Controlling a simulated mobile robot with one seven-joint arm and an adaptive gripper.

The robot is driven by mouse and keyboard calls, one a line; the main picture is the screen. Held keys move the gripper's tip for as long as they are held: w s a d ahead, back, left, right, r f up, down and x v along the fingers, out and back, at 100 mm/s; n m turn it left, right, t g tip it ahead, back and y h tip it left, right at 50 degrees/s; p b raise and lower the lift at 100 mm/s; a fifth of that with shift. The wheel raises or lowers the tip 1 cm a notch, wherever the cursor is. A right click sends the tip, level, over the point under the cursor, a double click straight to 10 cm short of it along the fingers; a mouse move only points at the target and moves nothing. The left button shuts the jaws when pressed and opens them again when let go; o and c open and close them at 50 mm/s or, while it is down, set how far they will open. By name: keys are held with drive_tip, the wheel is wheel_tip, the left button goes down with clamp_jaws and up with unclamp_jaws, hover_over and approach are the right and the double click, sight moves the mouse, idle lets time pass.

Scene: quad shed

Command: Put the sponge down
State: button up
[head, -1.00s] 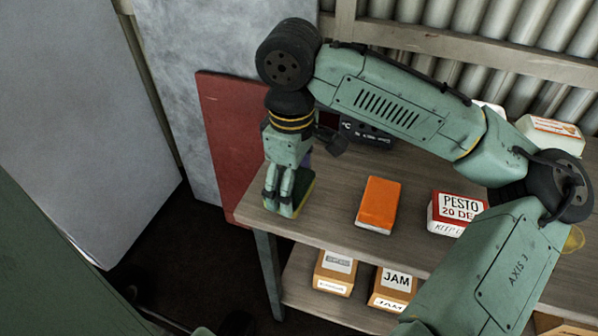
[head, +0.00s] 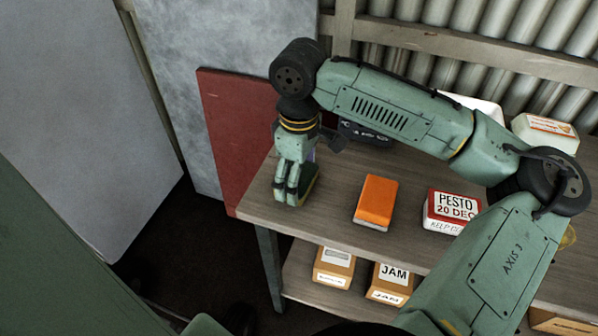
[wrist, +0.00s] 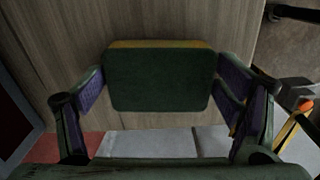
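The sponge (wrist: 160,80) has a dark green face and a yellow edge. In the wrist view it sits between the two purple-padded fingers of my gripper (wrist: 160,88), which press on its opposite sides. In the head view my gripper (head: 293,192) points down over the left end of the wooden table (head: 335,215). A green and yellow strip of the sponge (head: 311,186) shows beside the fingers; the rest is hidden behind them. The sponge is close to the tabletop, but I cannot tell whether it touches.
An orange block (head: 377,203) lies right of my gripper, with a pesto box (head: 452,211) beyond it. A dark device (head: 365,134) stands behind. JAM boxes (head: 389,284) are on the lower shelf. A red panel (head: 238,135) leans by the table's left end. Bare wood lies between gripper and orange block.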

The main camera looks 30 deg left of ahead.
drive_tip(key=shift+o, duration=1.1)
drive_tip(key=shift+f+b, duration=0.2)
drive_tip(key=shift+b, duration=0.2)
wheel_tip(320, 180, up, 11)
drive_tip(key=b, duration=0.1)
drive_tip(key=shift+w+a, duration=0.15)
drive_tip(key=shift+a, duration=0.2)
